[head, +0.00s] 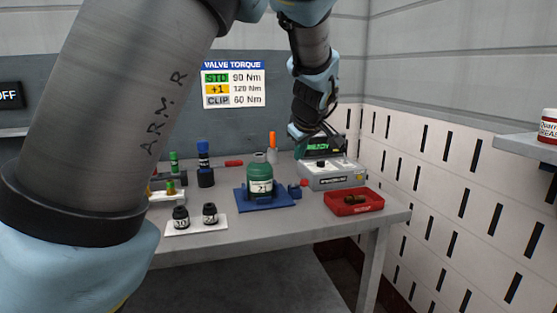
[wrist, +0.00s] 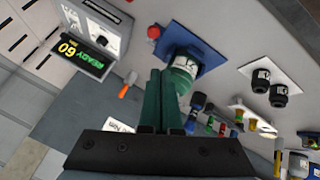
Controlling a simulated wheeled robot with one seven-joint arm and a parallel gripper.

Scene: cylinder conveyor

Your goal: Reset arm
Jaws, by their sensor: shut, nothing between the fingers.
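My arm comes down from the top of the head view, and my gripper (head: 299,153) hangs above the back right of the grey table. Its green fingers also show in the wrist view (wrist: 162,76); they are together with nothing between them. A green cylinder with a white label (head: 260,178) stands upright on a blue fixture (head: 243,203), to the left of and below my gripper. In the wrist view the cylinder (wrist: 183,72) appears just beyond and right of my fingertips, partly hidden by them; I cannot tell the exact gap.
A grey device with a green READY display (head: 338,178) stands right of the fixture. A red tray (head: 338,208) holds small brass-coloured parts. Two black containers (head: 181,218) sit on a white plate (head: 180,230). Coloured tools stand at the back left. The wall is close on the right.

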